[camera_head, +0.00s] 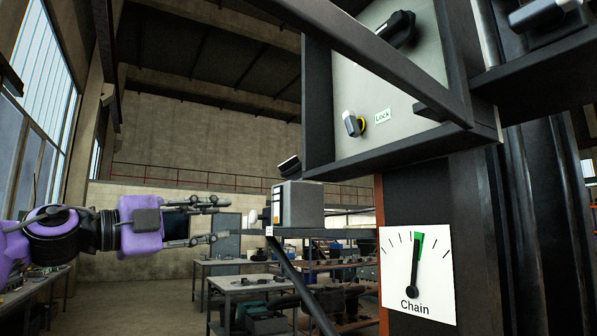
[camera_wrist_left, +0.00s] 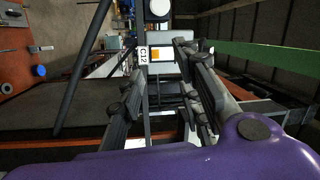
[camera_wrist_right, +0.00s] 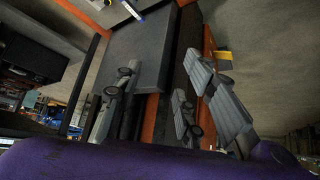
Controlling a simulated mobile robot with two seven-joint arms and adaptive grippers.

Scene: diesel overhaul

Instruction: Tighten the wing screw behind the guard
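A dark bar (camera_head: 375,55) crosses in front of the panel. I cannot tell for sure which part is the wing screw or the guard. A white "Chain" dial (camera_head: 432,250) hangs below; its black pointer is near the green sector. My left gripper (camera_head: 215,219) is open and empty, left of a grey box (camera_head: 299,204) with a white knob (camera_head: 252,218). It also shows open in the left wrist view (camera_wrist_left: 160,58). My right gripper (camera_wrist_right: 162,65) is open and empty.
A black handle (camera_head: 398,28) is at the panel's top. The grey box stands on a bracket shelf (camera_head: 285,232). A "C12" label (camera_wrist_left: 144,54) shows ahead of my left fingers. Workbenches (camera_head: 245,284) stand behind. A dark box (camera_wrist_right: 140,50) is ahead of my right gripper.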

